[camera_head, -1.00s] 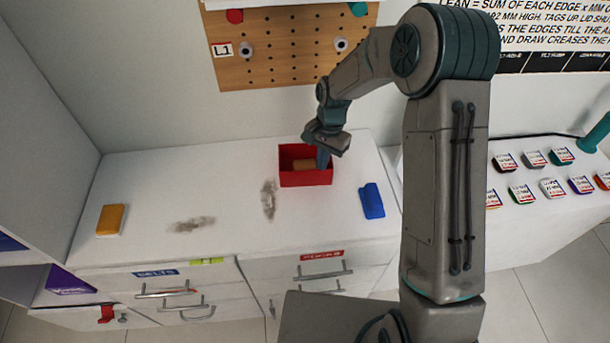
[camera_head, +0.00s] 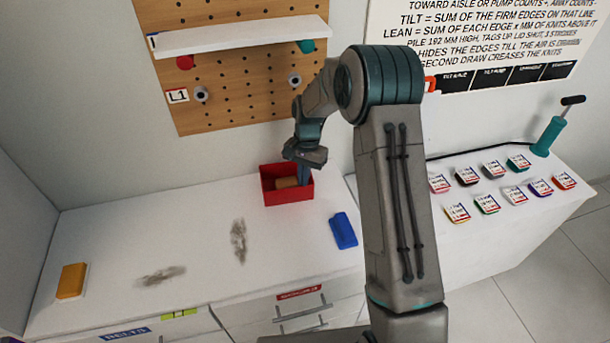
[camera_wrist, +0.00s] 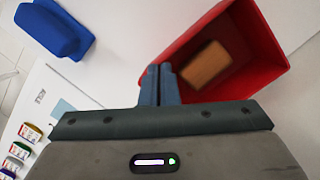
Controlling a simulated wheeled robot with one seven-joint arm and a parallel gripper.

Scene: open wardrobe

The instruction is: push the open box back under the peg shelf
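The open red box (camera_head: 288,196) stands on the white counter near the wall, below the pegboard, with a brown block (camera_head: 287,182) inside. In the wrist view the red box (camera_wrist: 268,82) fills the upper right, with the brown block (camera_wrist: 206,65) in it. The peg shelf (camera_head: 240,36) is a white board on the pegboard above. My gripper (camera_head: 304,180) is at the box's right side. In the wrist view my gripper (camera_wrist: 159,72) has its fingers together, pointing at the box's near left wall with nothing seen between them. Whether they touch the wall is unclear.
A blue block (camera_head: 343,231) lies right of the box in front. A yellow block (camera_head: 72,281) lies at far left. Two dark smudges (camera_head: 238,241) mark the counter. Several tagged pieces (camera_head: 487,204) and a teal pump (camera_head: 549,134) are on the right counter.

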